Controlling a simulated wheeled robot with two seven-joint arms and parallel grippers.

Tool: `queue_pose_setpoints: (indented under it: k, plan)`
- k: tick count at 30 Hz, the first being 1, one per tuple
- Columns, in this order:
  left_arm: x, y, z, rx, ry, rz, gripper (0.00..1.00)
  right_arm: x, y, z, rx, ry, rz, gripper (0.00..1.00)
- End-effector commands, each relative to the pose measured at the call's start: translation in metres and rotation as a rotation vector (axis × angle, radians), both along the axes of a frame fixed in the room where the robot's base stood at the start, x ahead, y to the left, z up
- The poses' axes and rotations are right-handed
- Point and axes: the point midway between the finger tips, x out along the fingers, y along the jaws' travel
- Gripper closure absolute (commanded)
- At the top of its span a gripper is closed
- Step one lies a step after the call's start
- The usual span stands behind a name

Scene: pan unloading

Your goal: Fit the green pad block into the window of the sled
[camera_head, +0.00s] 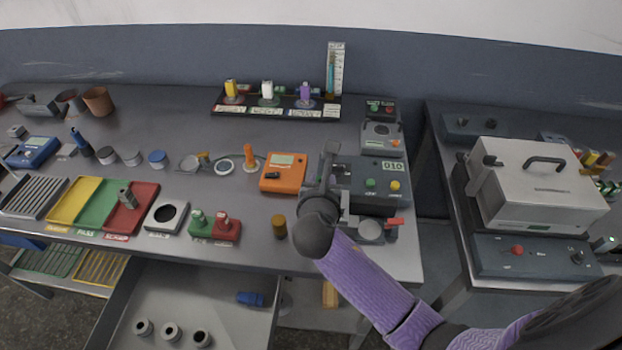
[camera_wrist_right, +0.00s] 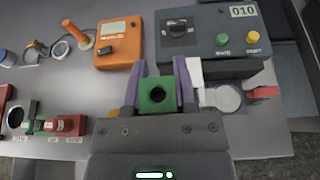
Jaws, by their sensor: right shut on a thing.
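The green pad block (camera_wrist_right: 157,95), with a dark round hole in its face, sits between the purple fingers of my right gripper (camera_wrist_right: 158,78) in the wrist view. The fingers are shut on its sides. In the head view my right gripper (camera_head: 329,168) is over the bench beside the grey station marked 010 (camera_head: 378,185), and the block cannot be made out there. The sled's window cannot be clearly made out. Beside the fingers, in front of the station, are a white piece (camera_wrist_right: 195,72), a dark bar (camera_wrist_right: 235,69) and a round pale disc (camera_wrist_right: 222,97). My left gripper is not in view.
An orange meter (camera_head: 284,172) stands left of the gripper. A red-and-green fixture (camera_head: 214,226) and a brown cylinder (camera_head: 279,227) are near the front edge. A red lever (camera_head: 394,221) sticks out at the station's front. An open drawer (camera_head: 200,300) lies below.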

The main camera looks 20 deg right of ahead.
Motion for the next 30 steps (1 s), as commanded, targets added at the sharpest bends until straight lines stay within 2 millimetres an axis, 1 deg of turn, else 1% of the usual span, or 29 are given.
queue_pose_setpoints:
  k: [1, 3, 7, 12, 17, 27, 30]
  plan:
    - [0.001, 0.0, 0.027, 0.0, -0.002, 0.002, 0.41, 0.003, -0.014, 0.011, -0.006, 0.006, -0.005, 1.0]
    - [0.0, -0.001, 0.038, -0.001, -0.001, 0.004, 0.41, 0.005, -0.028, 0.002, -0.004, 0.005, -0.008, 1.0]
    - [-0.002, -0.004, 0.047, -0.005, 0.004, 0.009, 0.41, 0.005, -0.044, -0.01, -0.002, 0.003, -0.013, 1.0]
    - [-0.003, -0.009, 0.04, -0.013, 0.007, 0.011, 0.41, 0.005, -0.047, -0.019, 0.0, 0.0, -0.013, 1.0]
    - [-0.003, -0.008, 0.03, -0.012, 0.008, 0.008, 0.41, 0.005, -0.046, -0.028, 0.0, 0.0, -0.012, 1.0]
    - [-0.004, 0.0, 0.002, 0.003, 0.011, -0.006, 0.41, 0.005, -0.046, -0.051, -0.001, 0.002, -0.012, 1.0]
    - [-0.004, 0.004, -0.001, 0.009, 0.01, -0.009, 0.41, 0.005, -0.046, -0.056, -0.003, 0.003, -0.011, 1.0]
